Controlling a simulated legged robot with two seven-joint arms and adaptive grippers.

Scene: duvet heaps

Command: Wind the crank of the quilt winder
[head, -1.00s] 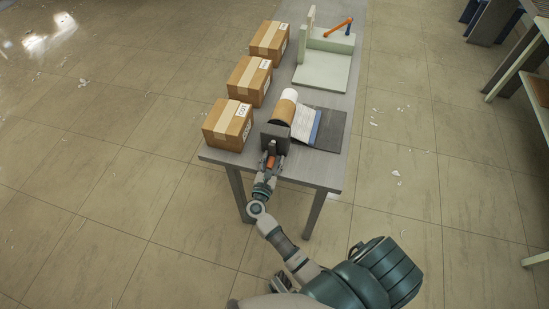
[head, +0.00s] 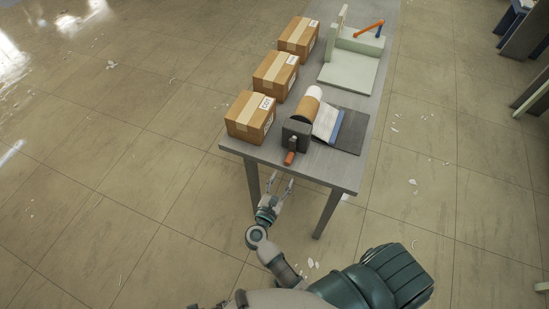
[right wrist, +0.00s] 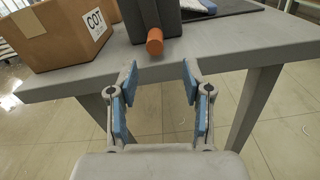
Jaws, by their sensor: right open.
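The quilt winder (head: 296,133) stands at the near end of the table, a dark block with a brown and white roll (head: 308,104) behind it. Its crank has an orange grip (head: 290,158) hanging low at the table's front edge. In the right wrist view the orange grip (right wrist: 155,41) shows end-on, beyond the fingertips. My right gripper (head: 282,184) is open and empty, in front of and below the grip, apart from it. Its two blue-padded fingers (right wrist: 158,82) stand wide apart. White cloth with a blue stripe (head: 328,122) lies beside the roll. My left gripper is not in view.
Several cardboard boxes (head: 251,117) line the table's left side. A pale green stand (head: 348,70) with an orange and blue lever is farther back. A dark mat (head: 350,130) lies right of the winder. The floor around the table (head: 235,146) is mostly open.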

